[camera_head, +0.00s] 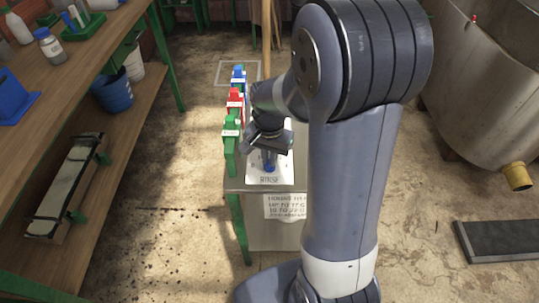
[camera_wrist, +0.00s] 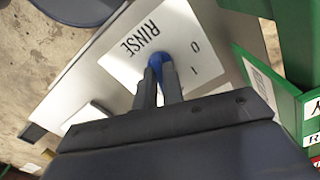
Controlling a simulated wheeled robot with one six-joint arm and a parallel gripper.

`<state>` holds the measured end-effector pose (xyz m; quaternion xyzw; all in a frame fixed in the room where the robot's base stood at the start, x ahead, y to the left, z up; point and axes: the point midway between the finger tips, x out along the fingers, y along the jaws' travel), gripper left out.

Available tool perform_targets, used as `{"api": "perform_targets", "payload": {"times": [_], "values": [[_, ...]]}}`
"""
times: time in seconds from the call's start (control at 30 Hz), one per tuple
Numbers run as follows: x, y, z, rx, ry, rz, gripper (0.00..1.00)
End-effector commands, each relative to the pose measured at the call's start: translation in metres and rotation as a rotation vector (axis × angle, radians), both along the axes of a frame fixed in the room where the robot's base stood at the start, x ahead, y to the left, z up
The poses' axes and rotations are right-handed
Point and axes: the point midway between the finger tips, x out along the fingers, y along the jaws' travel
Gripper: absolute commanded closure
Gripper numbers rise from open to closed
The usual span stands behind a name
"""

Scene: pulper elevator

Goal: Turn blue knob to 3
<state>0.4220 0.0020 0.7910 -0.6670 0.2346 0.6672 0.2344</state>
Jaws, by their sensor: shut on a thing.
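The blue knob (camera_wrist: 156,60) sits on a white plate (camera_wrist: 190,25) marked RINSE, with a 0 and a 1 printed beside the knob. My gripper (camera_wrist: 157,78) is closed around the knob, one finger on each side, and partly hides it. The knob's pointing direction cannot be read. In the head view, the blue knob (camera_head: 270,167) shows below my gripper (camera_head: 269,153), near the front of a grey metal box's top (camera_head: 235,183).
Green (camera_head: 230,135), red (camera_head: 235,101) and blue (camera_head: 239,76) labelled parts line the box's left edge, close to my gripper. A wooden workbench (camera_head: 90,50) stands at left. A metal tank (camera_head: 475,80) stands at right. Open floor lies between bench and box.

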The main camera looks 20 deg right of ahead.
Motion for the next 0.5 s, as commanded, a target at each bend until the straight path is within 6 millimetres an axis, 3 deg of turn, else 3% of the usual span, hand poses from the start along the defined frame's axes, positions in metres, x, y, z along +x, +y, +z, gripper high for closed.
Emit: {"api": "perform_targets", "payload": {"times": [0.5], "values": [[0.0005,0.0004,0.0003,0.0,0.0,-0.297,1.0]]}}
